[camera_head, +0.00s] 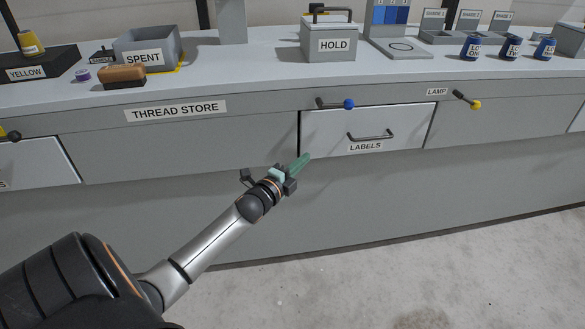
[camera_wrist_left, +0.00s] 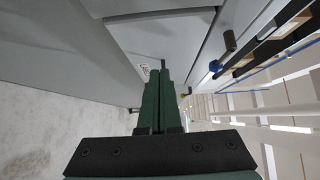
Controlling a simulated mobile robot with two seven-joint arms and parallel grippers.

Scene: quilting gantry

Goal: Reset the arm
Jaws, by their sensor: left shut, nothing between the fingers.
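My left arm comes in from the lower left in the head view. Its gripper (camera_head: 303,161) has green fingers that are shut together with nothing between them. The fingertips are in front of the bench, near the lower left corner of the LABELS drawer (camera_head: 320,133). The closed fingers (camera_wrist_left: 160,75) also show in the left wrist view, pointing along the bench front. I cannot tell whether they touch the drawer. My right gripper is in neither view.
The LABELS drawer has a dark handle (camera_head: 371,136). A blue-knobbed lever (camera_head: 348,104) and a yellow-knobbed LAMP lever (camera_head: 475,104) stick out from the bench edge. The HOLD box (camera_head: 318,46), SPENT bin (camera_head: 163,40) and blue spools (camera_head: 508,49) stand on top. The floor in front is clear.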

